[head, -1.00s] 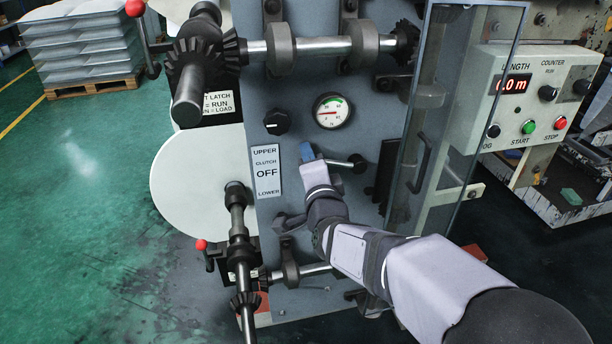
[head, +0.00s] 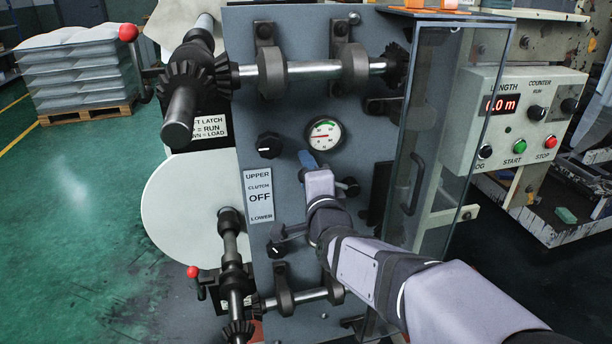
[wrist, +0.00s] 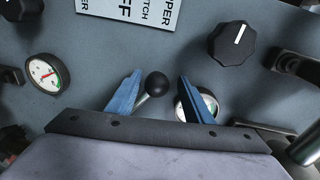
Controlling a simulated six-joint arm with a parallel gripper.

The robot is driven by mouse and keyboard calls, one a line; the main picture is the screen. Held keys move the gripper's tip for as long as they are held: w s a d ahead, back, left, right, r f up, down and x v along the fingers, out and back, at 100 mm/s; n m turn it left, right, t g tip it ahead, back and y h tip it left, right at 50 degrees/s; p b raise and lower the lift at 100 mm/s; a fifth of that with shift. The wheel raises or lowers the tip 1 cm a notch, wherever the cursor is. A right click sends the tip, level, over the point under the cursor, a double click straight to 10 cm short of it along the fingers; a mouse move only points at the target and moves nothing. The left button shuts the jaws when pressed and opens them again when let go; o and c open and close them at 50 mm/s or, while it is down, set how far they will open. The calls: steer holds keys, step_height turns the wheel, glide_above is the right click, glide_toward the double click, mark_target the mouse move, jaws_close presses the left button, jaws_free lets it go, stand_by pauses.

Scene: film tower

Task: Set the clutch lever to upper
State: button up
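The clutch lever is a metal rod with a black ball end (wrist: 155,83) in the wrist view. In the head view its dark hub (head: 348,186) shows just right of my gripper, and my gripper hides most of the rod and the ball. The lever points left, toward the white UPPER / CLUTCH OFF / LOWER label (head: 258,196). My gripper's blue fingers (head: 308,159) are open. In the wrist view the ball lies between the two blue fingers (wrist: 156,96), nearer the left one, with a gap to the right finger.
A gauge (head: 323,134) and a black knob (head: 270,145) sit above on the grey panel. A clear guard door (head: 432,130) stands to the right. A shaft with bearing blocks (head: 315,68) runs across the top.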

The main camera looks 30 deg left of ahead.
steer(key=shift+s+f, duration=0.1)
steer(key=shift+s, duration=0.05)
steer(key=shift+s+d, duration=0.2)
steer(key=v, duration=0.6)
steer(key=shift+s+d, duration=0.2)
steer(key=shift+d, duration=0.05)
stand_by(0.4)
